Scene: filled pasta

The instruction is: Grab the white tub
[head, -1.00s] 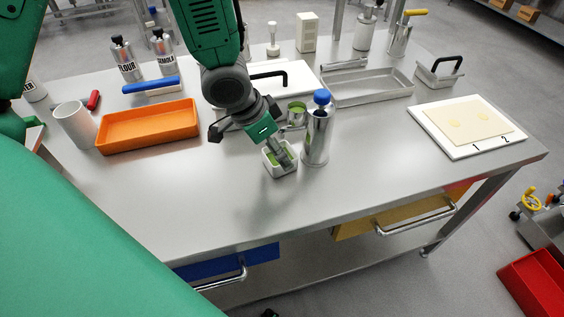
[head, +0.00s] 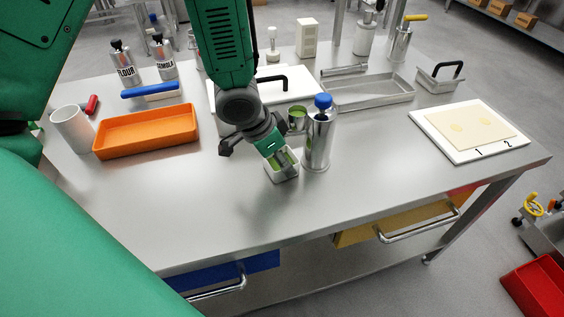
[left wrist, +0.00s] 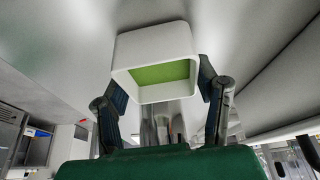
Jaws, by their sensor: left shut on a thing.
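The white tub (head: 284,178) is a small square-rimmed container with green filling inside, near the middle of the table in the head view. My left gripper (head: 281,160) reaches down to it from above, its fingers partly covering the opening. In the left wrist view the tub (left wrist: 152,42) sits between the two dark fingers of my left gripper (left wrist: 160,88), which is shut on it. Its green inside shows through the rim. I cannot tell whether the tub touches the table. My right gripper is not in view.
A metal bottle with a blue cap (head: 319,140) stands close to the right of the tub. A metal cup with green contents (head: 297,117) is just behind. An orange tray (head: 150,143) lies left. The table's front (head: 200,225) is clear.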

